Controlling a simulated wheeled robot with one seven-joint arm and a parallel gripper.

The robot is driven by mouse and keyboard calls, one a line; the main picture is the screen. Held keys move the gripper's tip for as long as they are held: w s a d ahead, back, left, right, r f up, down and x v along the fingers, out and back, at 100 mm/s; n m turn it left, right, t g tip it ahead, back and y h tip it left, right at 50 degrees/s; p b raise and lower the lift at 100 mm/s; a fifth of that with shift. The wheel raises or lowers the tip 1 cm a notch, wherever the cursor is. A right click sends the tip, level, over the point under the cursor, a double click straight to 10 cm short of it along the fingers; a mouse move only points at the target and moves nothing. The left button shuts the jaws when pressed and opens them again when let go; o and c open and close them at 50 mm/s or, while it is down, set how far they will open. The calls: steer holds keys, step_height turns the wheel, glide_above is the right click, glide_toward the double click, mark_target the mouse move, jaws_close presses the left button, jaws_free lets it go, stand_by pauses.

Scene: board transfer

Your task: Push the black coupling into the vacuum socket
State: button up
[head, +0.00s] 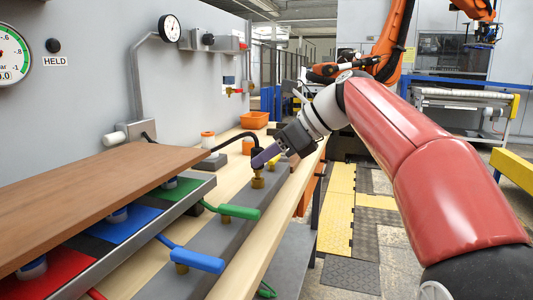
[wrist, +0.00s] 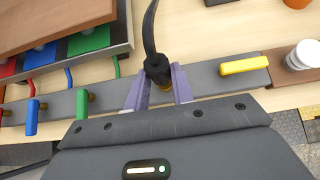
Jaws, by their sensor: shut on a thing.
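My gripper (head: 264,157) has purple fingers and is shut on the black coupling (wrist: 157,66). A black hose runs from the coupling; it also shows in the head view (head: 248,137). The brass vacuum socket (head: 257,182) stands on the grey rail (head: 235,236), directly below the fingers. In the wrist view a bit of brass (wrist: 166,87) shows beside the coupling between the fingers. The fingers hide the joint, so I cannot tell whether the coupling is seated or just above the socket.
A brown board (head: 90,195) lies over red, blue and green pads at left. Green (head: 240,212), blue (head: 197,261) and yellow (wrist: 245,66) handles line the rail. A white-topped part (wrist: 304,55) stands at the rail's end. The HELD lamp (head: 53,45) looks dark; the gauge (head: 12,55) reads 0.0.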

steer(key=shift+f+b, duration=0.3)
steer(key=shift+f, duration=0.5)
steer(key=o, duration=1.1)
steer(key=shift+c, duration=0.2)
steer(key=shift+r, duration=0.15)
steer(key=p+v, duration=0.1)
steer(key=v, duration=0.6)
steer(key=shift+d+p, duration=0.3)
steer(key=shift+d, duration=0.05)
steer(key=shift+s+r, duration=0.1)
steer(key=shift+s, duration=0.1)
